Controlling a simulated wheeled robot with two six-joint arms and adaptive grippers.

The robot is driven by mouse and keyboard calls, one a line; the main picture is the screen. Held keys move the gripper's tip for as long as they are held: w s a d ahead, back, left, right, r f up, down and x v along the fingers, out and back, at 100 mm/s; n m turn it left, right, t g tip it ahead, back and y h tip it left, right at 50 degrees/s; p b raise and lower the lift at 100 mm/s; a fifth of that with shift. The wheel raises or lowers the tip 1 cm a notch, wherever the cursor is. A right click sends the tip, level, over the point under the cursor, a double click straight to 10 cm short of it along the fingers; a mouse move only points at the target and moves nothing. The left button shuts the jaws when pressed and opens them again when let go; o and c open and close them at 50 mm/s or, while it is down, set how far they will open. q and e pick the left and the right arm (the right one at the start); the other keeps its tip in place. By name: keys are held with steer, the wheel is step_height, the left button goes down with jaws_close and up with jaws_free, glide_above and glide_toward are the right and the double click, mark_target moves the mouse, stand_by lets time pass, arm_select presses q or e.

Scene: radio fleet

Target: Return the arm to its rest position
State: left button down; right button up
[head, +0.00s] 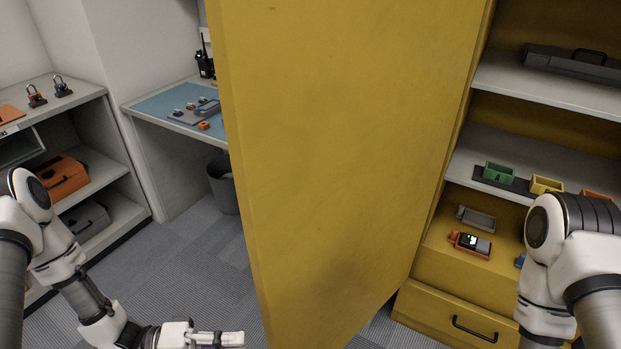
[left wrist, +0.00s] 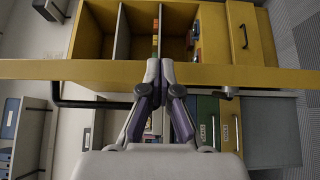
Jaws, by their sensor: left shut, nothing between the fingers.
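My left gripper (head: 238,339) is at the bottom of the head view, its arm reaching in from the lower left. Its fingers are shut and empty, just left of the lower part of the open yellow cabinet door (head: 340,150). In the left wrist view, the shut fingers (left wrist: 160,68) point at the door's edge (left wrist: 60,69), which runs across the picture. I cannot tell whether they touch it. My right arm shows at the right of the head view, and its gripper is out of the picture.
A low shelf unit (head: 112,185) stands at the left. A blue-matted desk (head: 150,108) and a grey bin (head: 221,183) are behind the door. Carpet between is clear.

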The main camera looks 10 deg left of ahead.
arm_select(q)
steer(key=w+f+y, duration=0.1)
steer(key=f, duration=0.1)
steer(key=d+f+y, duration=0.1)
steer(key=y, duration=0.1)
steer(key=w+d+f+t+y, duration=0.1)
steer(key=f, duration=0.1)
steer(key=shift+w+f+n, duration=0.3)
steer(key=shift+w, duration=0.05)
steer(key=s+a+f+m+g+y, duration=0.25)
steer(key=s+f+y, duration=0.25)
steer(key=f+y, duration=0.45)
steer(key=s+a+f+g+y, duration=0.1)
steer(key=s+a+g+y, duration=0.2)
steer(key=s, duration=0.4)
steer(key=shift+s+a+f+m+y, duration=0.25)
steer(key=shift+a+f+m+y, duration=0.2)
steer(key=shift+a, duration=0.2)
steer(key=shift+w+r+g, duration=0.1)
steer(key=shift+g, duration=0.15)
